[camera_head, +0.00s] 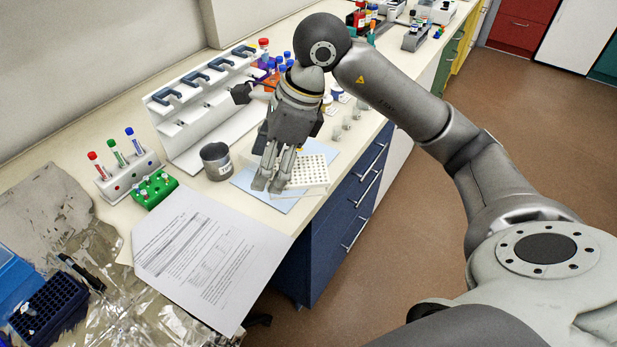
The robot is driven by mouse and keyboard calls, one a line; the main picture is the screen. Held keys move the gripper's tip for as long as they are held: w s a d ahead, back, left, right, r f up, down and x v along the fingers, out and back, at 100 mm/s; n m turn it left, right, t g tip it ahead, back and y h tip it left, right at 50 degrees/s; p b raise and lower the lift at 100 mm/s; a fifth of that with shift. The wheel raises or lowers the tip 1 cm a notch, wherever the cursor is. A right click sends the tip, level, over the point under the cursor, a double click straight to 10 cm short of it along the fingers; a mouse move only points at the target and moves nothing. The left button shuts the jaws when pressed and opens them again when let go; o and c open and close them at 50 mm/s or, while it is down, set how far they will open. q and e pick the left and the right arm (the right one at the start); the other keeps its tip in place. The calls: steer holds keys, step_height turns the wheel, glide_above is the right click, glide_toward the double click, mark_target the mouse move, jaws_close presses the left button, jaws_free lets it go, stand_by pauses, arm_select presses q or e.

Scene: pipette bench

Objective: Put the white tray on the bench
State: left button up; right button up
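The white tray (312,170), a small plate with rows of round wells, is at the bench's front edge, over a light blue sheet (243,178). My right gripper (270,184) points down at the tray's left end, its two fingers a little apart. The fingers and the gripper body hide part of the tray's left side. I cannot tell whether a finger touches the tray or whether the tray rests fully on the sheet. My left gripper is not in view.
A grey metal cup (216,161) stands just left of the sheet. Behind it is a white pipette rack (200,110). A tube rack (128,178), a green tube block (154,190) and printed paper (207,254) lie to the left. Small clear cups (346,122) stand beyond the tray.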

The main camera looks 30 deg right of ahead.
steer(key=m, duration=0.1)
steer(key=m+t+h, duration=0.1)
steer(key=m, duration=0.1)
steer(key=r+m, duration=0.1)
steer(key=m, duration=0.1)
steer(key=shift+w+d+r+t, duration=0.1)
steer(key=shift+w+d+t, duration=0.2)
steer(key=shift+w+d, duration=0.1)
steer(key=m, duration=0.2)
steer(key=d+h, duration=0.1)
steer(key=shift+w+r+m, duration=0.2)
steer(key=shift+r+m, duration=0.05)
steer(key=shift+m, duration=0.15)
steer(key=w+d+f+p, duration=0.1)
steer(key=w+d+f, duration=0.3)
steer(key=w, duration=0.1)
steer(key=w+d+f+p, duration=0.2)
steer(key=w+d+f, duration=0.3)
steer(key=shift+f, duration=0.3)
step_height(320, 180, down, 3)
steer(key=shift+w+d+p, duration=0.1)
steer(key=shift+p, duration=0.8)
steer(key=shift+f, duration=0.15)
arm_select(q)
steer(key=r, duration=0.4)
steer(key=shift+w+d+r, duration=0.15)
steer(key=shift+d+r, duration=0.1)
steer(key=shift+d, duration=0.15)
arm_select(e)
steer(key=shift+f, duration=0.1)
